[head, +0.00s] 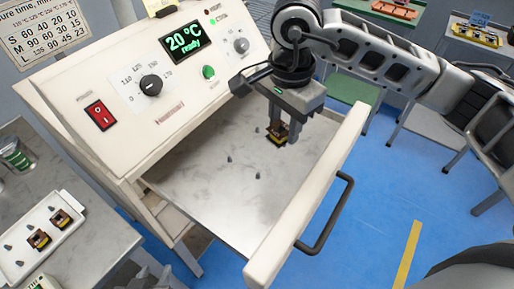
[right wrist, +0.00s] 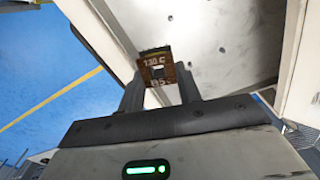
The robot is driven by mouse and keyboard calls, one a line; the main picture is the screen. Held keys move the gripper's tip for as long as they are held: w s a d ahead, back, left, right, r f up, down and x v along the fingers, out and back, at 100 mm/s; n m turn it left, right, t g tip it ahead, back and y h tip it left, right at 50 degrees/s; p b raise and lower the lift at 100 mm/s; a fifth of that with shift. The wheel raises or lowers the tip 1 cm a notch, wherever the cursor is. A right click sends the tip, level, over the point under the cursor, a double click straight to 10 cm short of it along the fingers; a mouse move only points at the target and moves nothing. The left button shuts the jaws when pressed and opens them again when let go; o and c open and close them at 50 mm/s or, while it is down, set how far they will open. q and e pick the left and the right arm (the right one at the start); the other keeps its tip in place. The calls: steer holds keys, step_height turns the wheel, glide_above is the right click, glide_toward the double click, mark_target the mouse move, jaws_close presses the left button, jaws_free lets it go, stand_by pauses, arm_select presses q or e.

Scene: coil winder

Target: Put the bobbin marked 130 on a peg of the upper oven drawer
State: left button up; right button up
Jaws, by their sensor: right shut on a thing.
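The bobbin marked 130 (head: 277,134) is between the fingers of my right gripper (head: 278,128), which is shut on it.
The oven panel (head: 170,70) reads 20 °C, ready. The drawer's front wall and dark handle (head: 328,215) stand to the right.

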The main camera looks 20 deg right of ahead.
mark_target(272, 126)
steer(key=f+m, duration=0.1)
steer(key=m, duration=0.3)
steer(key=a+f+m, duration=0.1)
steer(key=m, duration=0.3)
steer(key=a+f+m, duration=0.1)
steer(key=m, duration=0.3)
steer(key=shift+w+m, duration=0.4)
steer(key=a+f+m, duration=0.1)
steer(key=f+m, duration=0.1)
steer(key=m, duration=0.4)
steer(key=a+f+m+b, duration=0.1)
steer(key=f+m, duration=0.1)
steer(key=m, duration=0.5)
steer(key=a+f+m, duration=0.1)
steer(key=m, duration=0.6)
steer(key=shift+w+a+f, duration=0.15)
steer(key=shift+f, duration=0.25)
step_height(272, 126, down, 3)
steer(key=b, duration=0.3)
steer(key=shift+f, duration=0.25)
arm_select(q)
steer(key=shift+w+d+f, duration=0.15)
steer(key=shift+d+f, duration=0.05)
steer(key=shift+f, duration=0.25)
steer(key=shift+w+d+f, duration=0.15)
steer(key=shift+d+f, duration=0.05)
steer(key=shift+f, duration=0.25)
arm_select(e)
steer(key=shift+f, duration=0.1)
